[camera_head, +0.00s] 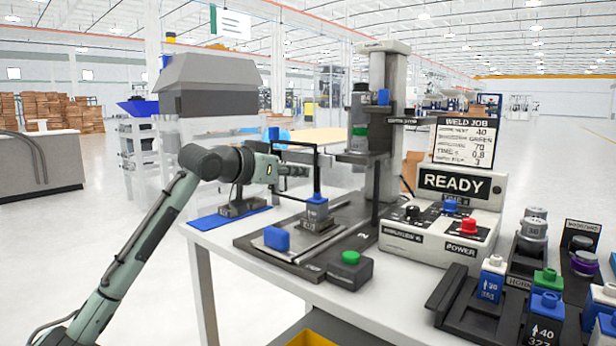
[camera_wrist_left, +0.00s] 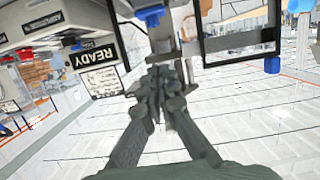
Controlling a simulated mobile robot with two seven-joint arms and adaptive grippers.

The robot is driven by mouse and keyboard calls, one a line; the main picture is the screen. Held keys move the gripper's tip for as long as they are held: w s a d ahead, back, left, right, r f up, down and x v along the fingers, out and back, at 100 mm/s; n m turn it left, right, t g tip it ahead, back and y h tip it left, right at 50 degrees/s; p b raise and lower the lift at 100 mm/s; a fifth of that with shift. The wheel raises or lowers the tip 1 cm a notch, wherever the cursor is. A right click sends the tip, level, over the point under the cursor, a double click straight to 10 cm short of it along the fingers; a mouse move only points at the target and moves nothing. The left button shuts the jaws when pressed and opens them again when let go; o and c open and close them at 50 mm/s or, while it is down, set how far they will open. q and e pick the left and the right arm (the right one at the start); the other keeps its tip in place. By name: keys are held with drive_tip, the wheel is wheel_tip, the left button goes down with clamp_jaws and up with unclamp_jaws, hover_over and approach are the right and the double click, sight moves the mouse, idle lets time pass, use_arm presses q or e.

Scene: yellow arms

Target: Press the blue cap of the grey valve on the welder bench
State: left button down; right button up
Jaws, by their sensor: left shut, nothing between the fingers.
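A small grey valve body (camera_head: 317,212) with a blue cap (camera_head: 317,197) stands upright in the black fixture on the welder bench, below the welder column. My left gripper (camera_head: 306,171) is shut and empty, pointing right, a little above and left of the blue cap and apart from it. A thin black frame rises around this spot and partly crosses the gripper. In the left wrist view the closed fingertips (camera_wrist_left: 157,75) are in the centre. A blue part (camera_wrist_left: 150,14) shows beyond them; I cannot tell whether it is the valve's cap. My right gripper is not in view.
The welder column (camera_head: 388,130) and READY control box (camera_head: 445,212) stand to the right. A green button box (camera_head: 350,268) and blue block (camera_head: 277,238) lie in front. A black rack (camera_head: 468,310) with capped parts fills the right corner.

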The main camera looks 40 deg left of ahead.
use_arm(q)
drive_tip(key=b+v, duration=0.1)
drive_tip(key=v, duration=0.4)
drive_tip(key=shift+s+r, duration=0.2)
drive_tip(key=shift+s, duration=0.15)
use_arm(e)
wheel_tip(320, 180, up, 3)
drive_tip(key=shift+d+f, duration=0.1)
